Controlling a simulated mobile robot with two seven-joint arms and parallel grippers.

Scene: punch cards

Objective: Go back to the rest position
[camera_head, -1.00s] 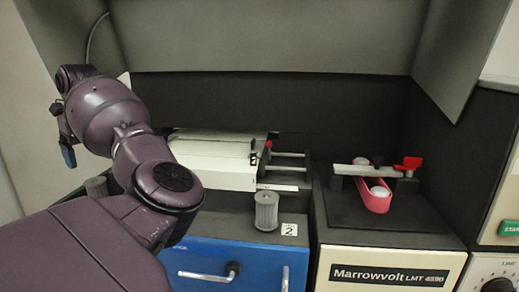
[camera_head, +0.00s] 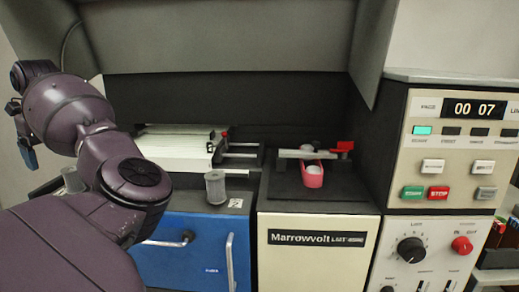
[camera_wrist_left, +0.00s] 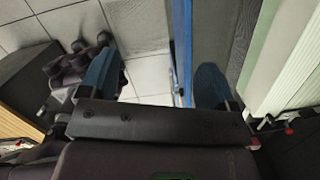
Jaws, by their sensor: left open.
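My left arm comes in from the left in the head view. My left gripper (camera_head: 24,150) is at the far left edge, its blue-tipped finger pointing down. In the left wrist view my left gripper (camera_wrist_left: 157,85) is open, with its two blue fingers wide apart and nothing between them but floor and a blue cabinet edge. The gripper is left of the white card stack (camera_head: 175,148) and touches nothing that I can see. My right gripper is not in view.
A grey ribbed cylinder (camera_head: 215,187) stands on the blue cabinet (camera_head: 205,235). A pink tray (camera_head: 312,177) sits on the Marrowvolt unit (camera_head: 318,255). A control panel (camera_head: 455,150) reading 00 07 stands at right. A dark hood overhangs the back.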

